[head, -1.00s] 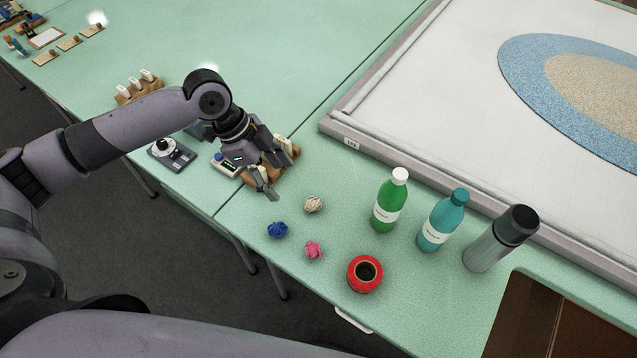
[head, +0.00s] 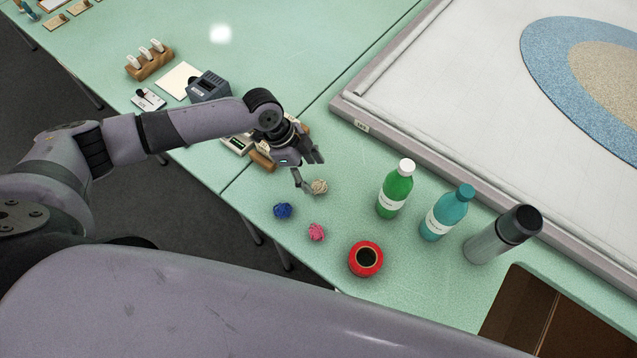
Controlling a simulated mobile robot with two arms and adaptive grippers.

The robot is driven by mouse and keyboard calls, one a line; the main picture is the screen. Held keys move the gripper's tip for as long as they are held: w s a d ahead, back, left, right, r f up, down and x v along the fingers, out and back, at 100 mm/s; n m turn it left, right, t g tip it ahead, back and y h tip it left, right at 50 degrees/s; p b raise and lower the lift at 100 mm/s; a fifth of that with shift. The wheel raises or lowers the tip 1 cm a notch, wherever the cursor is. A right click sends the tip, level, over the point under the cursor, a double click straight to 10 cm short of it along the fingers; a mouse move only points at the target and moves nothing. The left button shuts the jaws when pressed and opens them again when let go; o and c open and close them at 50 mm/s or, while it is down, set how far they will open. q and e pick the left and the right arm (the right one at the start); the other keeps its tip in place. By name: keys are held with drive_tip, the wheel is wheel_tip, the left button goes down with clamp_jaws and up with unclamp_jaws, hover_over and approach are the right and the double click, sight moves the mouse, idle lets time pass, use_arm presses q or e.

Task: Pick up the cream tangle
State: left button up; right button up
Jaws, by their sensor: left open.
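The cream tangle (head: 320,187) is a small ball of yarn on the green table. My left gripper (head: 311,172) is open right beside it, at its upper left. One finger is on the tangle's left side and the other is above it in the picture. I cannot tell whether a finger touches it. My right gripper is not in view.
A blue tangle (head: 283,210) and a pink tangle (head: 316,232) lie nearby. A red spool (head: 365,259) stands in front. A green bottle (head: 395,189), a teal bottle (head: 447,213) and a grey flask (head: 502,235) stand to the right. A framed rug (head: 590,85) lies behind.

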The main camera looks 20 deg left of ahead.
sight(318, 184)
use_arm(q)
drive_tip(key=shift+d+f, duration=0.15)
drive_tip(key=shift+f, duration=0.05)
drive_tip(key=p+x, duration=0.2)
drive_tip(key=x, duration=0.1)
drive_tip(key=shift+s+d+f, duration=0.1)
drive_tip(key=shift+d+f, duration=0.15)
drive_tip(key=shift+f, duration=0.05)
drive_tip(key=shift+d+f, duration=0.15)
drive_tip(key=shift+f, duration=0.35)
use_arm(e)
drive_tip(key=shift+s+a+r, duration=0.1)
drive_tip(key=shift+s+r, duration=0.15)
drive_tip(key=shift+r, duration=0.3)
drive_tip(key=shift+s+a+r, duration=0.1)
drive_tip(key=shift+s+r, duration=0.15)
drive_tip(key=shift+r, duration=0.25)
use_arm(q)
drive_tip(key=shift+c, duration=0.6)
drive_tip(key=c, duration=0.7)
drive_tip(key=shift+c, duration=0.2)
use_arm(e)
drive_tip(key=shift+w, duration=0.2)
use_arm(q)
drive_tip(key=shift+r, duration=0.1)
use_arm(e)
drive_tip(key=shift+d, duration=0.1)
